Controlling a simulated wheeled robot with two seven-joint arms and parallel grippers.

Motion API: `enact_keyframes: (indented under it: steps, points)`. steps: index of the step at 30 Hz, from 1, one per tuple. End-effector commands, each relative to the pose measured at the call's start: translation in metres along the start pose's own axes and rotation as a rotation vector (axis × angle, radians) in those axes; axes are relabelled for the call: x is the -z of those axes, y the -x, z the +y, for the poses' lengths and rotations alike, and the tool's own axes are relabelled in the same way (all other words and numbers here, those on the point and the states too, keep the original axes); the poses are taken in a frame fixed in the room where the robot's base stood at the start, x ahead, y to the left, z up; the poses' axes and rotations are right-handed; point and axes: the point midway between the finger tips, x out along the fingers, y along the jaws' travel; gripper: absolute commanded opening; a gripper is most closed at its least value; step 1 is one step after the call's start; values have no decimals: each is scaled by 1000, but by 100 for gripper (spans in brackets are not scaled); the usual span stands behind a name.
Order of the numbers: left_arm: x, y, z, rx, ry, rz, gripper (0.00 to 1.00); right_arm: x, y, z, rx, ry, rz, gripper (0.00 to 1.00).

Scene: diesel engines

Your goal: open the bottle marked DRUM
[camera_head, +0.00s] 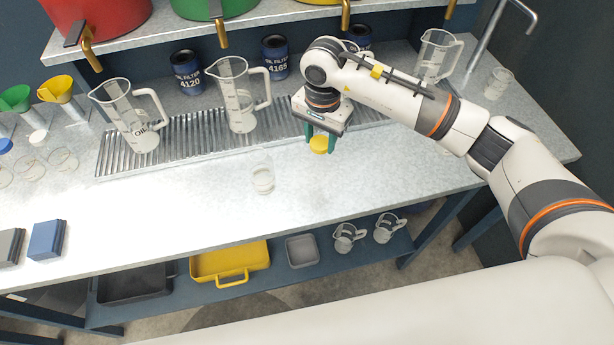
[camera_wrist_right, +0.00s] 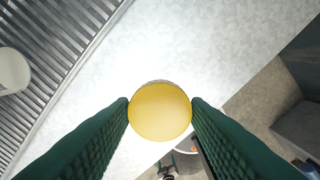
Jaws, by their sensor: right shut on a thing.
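My right gripper (camera_head: 320,141) points down over the bench, its green fingers closed on the sides of a round yellow cap (camera_head: 319,145). In the right wrist view the cap (camera_wrist_right: 160,111) sits squarely between the two fingertips (camera_wrist_right: 160,109). A thin pale edge shows behind the cap there; I cannot tell whether a bottle is under it. A small clear round container (camera_head: 262,179) stands on the bench to the left of the gripper. I can read no DRUM marking on anything. My left gripper is not in view.
Clear jugs (camera_head: 238,97) stand on the ribbed metal grate (camera_head: 190,136) behind the gripper. Oil filter cans (camera_head: 187,73) stand at the back. Small clear containers (camera_head: 62,160) are at the left. The bench (camera_head: 200,200) is bare around the front middle.

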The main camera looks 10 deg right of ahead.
Motion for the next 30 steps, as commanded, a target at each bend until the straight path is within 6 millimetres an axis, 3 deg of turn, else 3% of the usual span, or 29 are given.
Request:
enact_keyframes:
  steps: [4,13,24,30]
  points:
    - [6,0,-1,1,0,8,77,1,-18,-1,3,-102,6,15]
    - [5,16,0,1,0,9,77,1,-69,-2,5,-121,4,15]
    - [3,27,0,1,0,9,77,1,-112,0,2,-118,4,15]
    - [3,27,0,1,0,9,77,0,-118,0,0,-116,2,15]
